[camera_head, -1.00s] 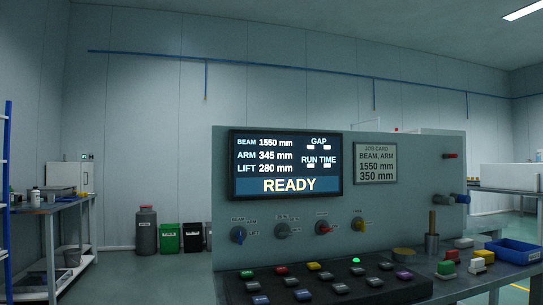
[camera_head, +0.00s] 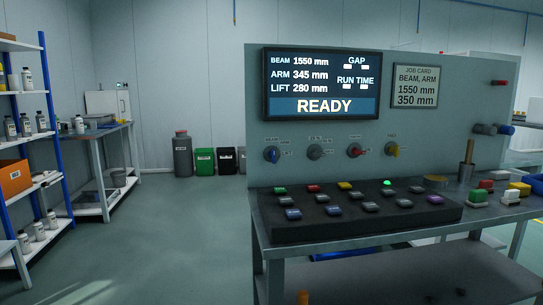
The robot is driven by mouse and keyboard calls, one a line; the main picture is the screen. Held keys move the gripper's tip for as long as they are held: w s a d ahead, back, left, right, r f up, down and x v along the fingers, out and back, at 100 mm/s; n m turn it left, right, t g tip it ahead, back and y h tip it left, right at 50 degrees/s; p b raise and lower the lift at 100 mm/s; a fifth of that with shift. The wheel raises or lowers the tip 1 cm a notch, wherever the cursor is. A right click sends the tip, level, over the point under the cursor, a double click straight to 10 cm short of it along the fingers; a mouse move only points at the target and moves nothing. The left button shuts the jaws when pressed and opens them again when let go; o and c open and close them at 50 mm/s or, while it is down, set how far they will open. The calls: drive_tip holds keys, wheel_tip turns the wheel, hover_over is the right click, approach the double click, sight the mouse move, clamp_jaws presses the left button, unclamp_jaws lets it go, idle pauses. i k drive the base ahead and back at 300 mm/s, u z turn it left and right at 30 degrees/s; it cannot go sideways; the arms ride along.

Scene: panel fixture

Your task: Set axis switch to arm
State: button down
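The axis switch is a blue rotary knob (camera_head: 271,154) at the left of a row of knobs on the grey panel (camera_head: 450,130). Its small labels are blurred now; which one it points at I cannot tell. The screen (camera_head: 321,83) above reads BEAM 1550 mm, ARM 345 mm, LIFT 280 mm and READY. The job card (camera_head: 414,87) reads BEAM, ARM, 1550 mm, 350 mm. My gripper is not in view.
A dark keypad (camera_head: 350,223) with several coloured buttons lies on the bench before the panel. Small blocks, a wooden-handled tool (camera_head: 467,158) and a blue bin (camera_head: 539,184) stand at right. Shelves (camera_head: 38,180) stand at left. Floor (camera_head: 180,235) between is clear.

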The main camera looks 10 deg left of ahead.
sight(273, 154)
drive_tip(key=u, duration=0.8)
drive_tip(key=k, duration=1.05)
drive_tip(key=u, duration=1.4)
drive_tip(key=i, duration=1.15)
drive_tip(key=z, duration=1.35)
drive_tip(key=i, duration=0.75)
drive_tip(key=z, duration=0.85)
